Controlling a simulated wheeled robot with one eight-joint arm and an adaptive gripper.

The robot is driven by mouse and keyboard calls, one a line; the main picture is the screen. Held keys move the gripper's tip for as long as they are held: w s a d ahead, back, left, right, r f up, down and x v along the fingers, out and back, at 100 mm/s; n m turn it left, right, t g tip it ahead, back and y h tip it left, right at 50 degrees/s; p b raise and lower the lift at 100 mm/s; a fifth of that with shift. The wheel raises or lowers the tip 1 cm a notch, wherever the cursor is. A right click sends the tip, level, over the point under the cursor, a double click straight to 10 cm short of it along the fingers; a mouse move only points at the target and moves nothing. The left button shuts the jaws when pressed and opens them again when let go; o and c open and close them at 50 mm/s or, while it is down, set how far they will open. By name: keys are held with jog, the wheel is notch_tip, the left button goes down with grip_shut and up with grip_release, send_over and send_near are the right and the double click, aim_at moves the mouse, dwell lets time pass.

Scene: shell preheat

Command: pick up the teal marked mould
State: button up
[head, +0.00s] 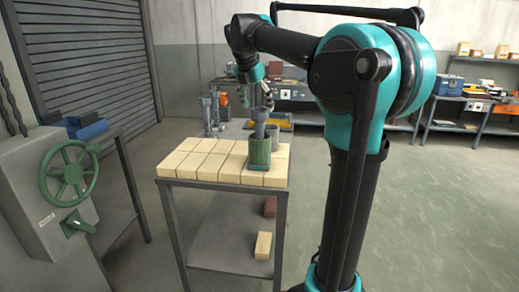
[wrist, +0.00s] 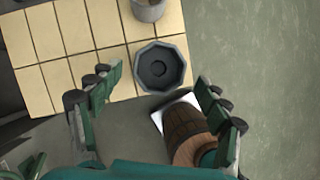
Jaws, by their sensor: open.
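On the tan blocks, a green-grey mould-like body (head: 260,150) stands at the front right in the head view. A teal-dark base shows under it, and a grey flared cup shape rises above it. In the wrist view, a grey octagonal piece (wrist: 174,84) with a dark round centre sits at the block edge, ahead of my gripper; I cannot tell whether it is the same piece. No teal mark shows clearly there. My gripper (wrist: 160,84) is open, its green fingers apart with nothing held.
Tan blocks (head: 200,161) cover the table. A second grey vessel (wrist: 149,11) stands behind. A brown banded barrel-like thing (wrist: 183,127) lies near the right finger. Grey stands (head: 210,115) rise behind the table. A machine with a green handwheel (head: 68,172) is left; open floor is right.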

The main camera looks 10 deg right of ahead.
aim_at(262, 121)
jog(key=shift+x, duration=3.95)
jog(key=shift+w, duration=0.1)
jog(key=shift+c, duration=0.3)
grip_shut()
